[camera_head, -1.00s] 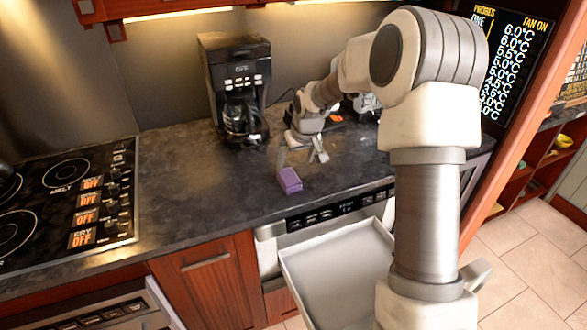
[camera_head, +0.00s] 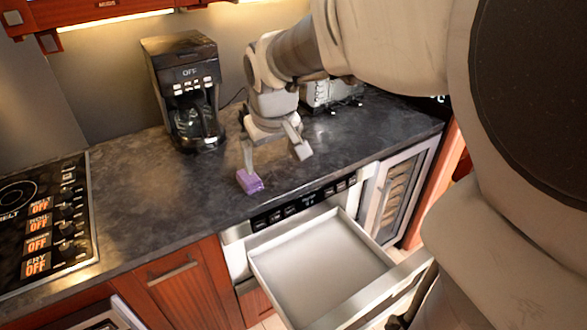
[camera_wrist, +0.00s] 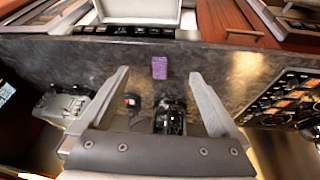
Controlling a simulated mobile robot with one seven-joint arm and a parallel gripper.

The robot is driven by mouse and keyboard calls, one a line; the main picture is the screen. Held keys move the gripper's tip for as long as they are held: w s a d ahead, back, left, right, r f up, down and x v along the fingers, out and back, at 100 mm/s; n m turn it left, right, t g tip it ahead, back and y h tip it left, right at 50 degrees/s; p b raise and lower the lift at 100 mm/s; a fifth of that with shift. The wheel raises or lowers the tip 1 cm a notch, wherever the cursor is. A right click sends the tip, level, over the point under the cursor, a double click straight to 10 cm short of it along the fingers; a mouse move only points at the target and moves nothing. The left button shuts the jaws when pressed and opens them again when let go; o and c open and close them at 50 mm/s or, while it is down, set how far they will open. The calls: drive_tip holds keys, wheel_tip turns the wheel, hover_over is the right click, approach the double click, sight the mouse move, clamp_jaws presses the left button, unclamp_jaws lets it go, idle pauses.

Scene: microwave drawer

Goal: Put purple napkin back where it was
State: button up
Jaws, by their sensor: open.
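The purple napkin (camera_head: 250,181) is a small folded block on the dark counter, near its front edge and just behind the microwave drawer's control strip. In the wrist view the napkin (camera_wrist: 159,68) lies beyond my fingertips, between their lines. My gripper (camera_head: 272,161) is open and empty, pointing down above the counter. In the head view one fingertip is close to the napkin; I cannot tell whether it touches. In the wrist view both fingers (camera_wrist: 159,76) are spread wide apart. The microwave drawer (camera_head: 318,262) is pulled out and empty, below the counter edge.
A coffee maker (camera_head: 185,92) stands at the back of the counter, left of my arm. A stovetop (camera_head: 42,222) is at the far left. A grey appliance (camera_head: 330,92) stands behind my gripper. The counter (camera_head: 160,205) left of the napkin is clear.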

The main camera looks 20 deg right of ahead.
drive_tip(key=s+r+m+t, duration=0.1)
drive_tip(key=s+r, duration=0.1)
drive_tip(key=s, duration=1.5)
drive_tip(key=shift+s+a+r+y, duration=0.25)
drive_tip(key=shift+a+r+y, duration=0.05)
drive_tip(key=shift+a, duration=0.05)
drive_tip(key=shift+s+d, duration=0.1)
drive_tip(key=shift+s, duration=0.05)
